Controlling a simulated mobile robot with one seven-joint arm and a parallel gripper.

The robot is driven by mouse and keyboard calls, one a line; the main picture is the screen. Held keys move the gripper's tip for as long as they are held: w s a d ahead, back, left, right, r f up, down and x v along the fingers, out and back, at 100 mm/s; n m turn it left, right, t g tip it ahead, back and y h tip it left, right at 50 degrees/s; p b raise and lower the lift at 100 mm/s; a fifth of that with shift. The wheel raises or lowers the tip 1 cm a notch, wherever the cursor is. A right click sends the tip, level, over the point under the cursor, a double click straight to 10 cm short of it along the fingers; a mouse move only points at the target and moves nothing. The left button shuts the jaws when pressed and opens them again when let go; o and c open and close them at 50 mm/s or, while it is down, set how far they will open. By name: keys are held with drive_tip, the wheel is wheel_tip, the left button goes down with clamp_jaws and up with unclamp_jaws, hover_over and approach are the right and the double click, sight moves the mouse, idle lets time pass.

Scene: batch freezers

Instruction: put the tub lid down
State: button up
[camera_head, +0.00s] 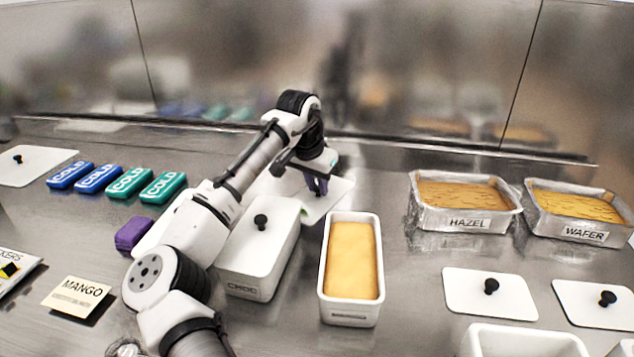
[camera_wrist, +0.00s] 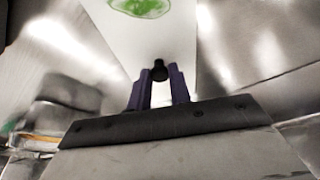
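The white tub lid (camera_head: 338,194) is under my gripper (camera_head: 317,184), behind the tubs in the head view. In the wrist view the lid (camera_wrist: 145,40) has a green picture at its far end. Its black knob (camera_wrist: 159,70) sits between the purple fingers of my gripper (camera_wrist: 160,86), which look closed against it. I cannot tell whether the lid touches the counter or hangs just above it. An open white tub (camera_head: 351,262) with a yellow filling stands in front of the lid. My arm hides part of the lid.
A lidded CHOC tub (camera_head: 255,252) stands left of the open tub. HAZEL (camera_head: 465,222) and WAFER (camera_head: 585,232) trays are at right, with two loose lids (camera_head: 465,290) (camera_head: 590,310) before them. Several COLD packs (camera_head: 130,183) lie at left. Bare counter (camera_head: 385,185) shows right of the held lid.

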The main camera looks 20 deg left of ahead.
drive_tip(key=o, duration=0.5)
drive_tip(key=shift+c, duration=0.2)
drive_tip(key=shift+r, duration=0.15)
drive_tip(key=v, duration=1.2)
